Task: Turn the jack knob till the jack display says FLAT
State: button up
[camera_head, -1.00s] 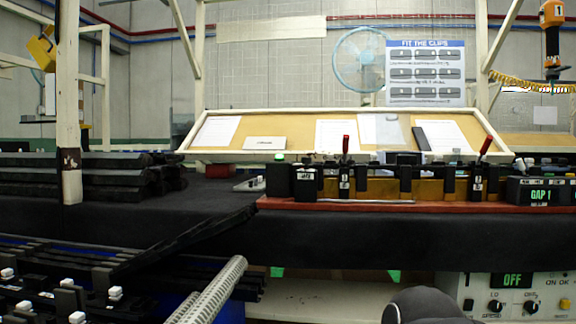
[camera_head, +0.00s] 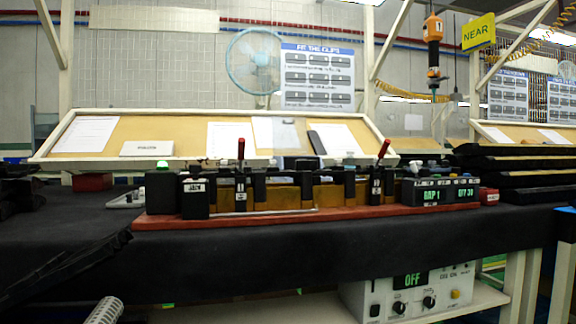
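On the bench fixture (camera_head: 270,212), a small black box (camera_head: 195,202) at the left end carries a pale label that seems to read JACK. I cannot make out a display reading FLAT there. A green cap (camera_head: 162,164) sits on the black block just left of it. Which part is the jack knob is too small to tell. Two red-handled levers stand on the fixture, a left one (camera_head: 241,150) and a right one (camera_head: 384,149). My gripper is not in view.
A black display box (camera_head: 440,192) at the fixture's right end reads GAP 1 and QTY 30. Below the bench, a white control unit (camera_head: 450,292) shows OFF. Black trim pieces (camera_head: 510,170) are stacked at right. A yellow NEAR sign (camera_head: 478,32) hangs above. The black bench front (camera_head: 320,260) is clear.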

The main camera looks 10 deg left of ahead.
aim_at(196, 170)
jog(key=z, duration=0.7)
jog(key=i, duration=0.95)
jog(key=u, duration=2.7)
